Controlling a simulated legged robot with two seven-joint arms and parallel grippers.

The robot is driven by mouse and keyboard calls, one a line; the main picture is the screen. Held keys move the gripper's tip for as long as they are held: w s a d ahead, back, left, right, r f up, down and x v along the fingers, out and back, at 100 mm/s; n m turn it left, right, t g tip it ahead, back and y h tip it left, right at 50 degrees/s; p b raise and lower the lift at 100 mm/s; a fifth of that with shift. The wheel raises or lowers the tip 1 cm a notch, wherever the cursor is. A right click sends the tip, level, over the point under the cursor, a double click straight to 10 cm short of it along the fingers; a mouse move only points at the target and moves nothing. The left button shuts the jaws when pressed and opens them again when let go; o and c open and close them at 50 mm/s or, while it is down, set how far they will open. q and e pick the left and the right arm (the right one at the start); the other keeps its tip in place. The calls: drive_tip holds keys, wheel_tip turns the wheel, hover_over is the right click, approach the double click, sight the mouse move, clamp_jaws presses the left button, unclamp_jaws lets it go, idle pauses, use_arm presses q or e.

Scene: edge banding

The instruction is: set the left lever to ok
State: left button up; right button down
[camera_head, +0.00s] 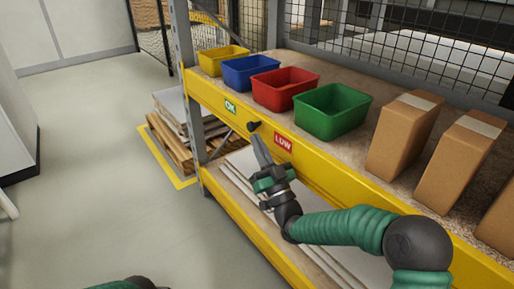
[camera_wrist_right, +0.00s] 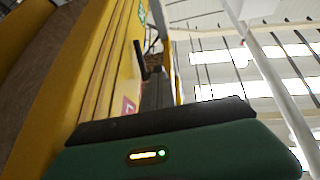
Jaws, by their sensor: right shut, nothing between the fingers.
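The left lever (camera_head: 254,126) is a small black handle on the yellow shelf beam, between the green OK label (camera_head: 230,107) and the red LOW label (camera_head: 284,141). In the right wrist view the lever (camera_wrist_right: 140,60) shows as a dark bar sticking out of the beam. My right gripper (camera_head: 260,148) is shut and empty, its grey fingers close to the lever in front of the beam. I cannot tell whether the fingertips touch the lever. My left gripper is not in view; only a bit of green and black arm shows at the bottom edge.
Yellow (camera_head: 222,60), blue (camera_head: 250,70), red (camera_head: 285,89) and green (camera_head: 332,111) bins stand on the shelf (camera_head: 375,90), with cardboard boxes (camera_head: 404,135) to the right. White boards (camera_head: 238,168) lie on the lower shelf. The floor at left is clear.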

drive_tip(key=shift+w+a+r, duration=0.15)
drive_tip(key=shift+w+r, duration=0.1)
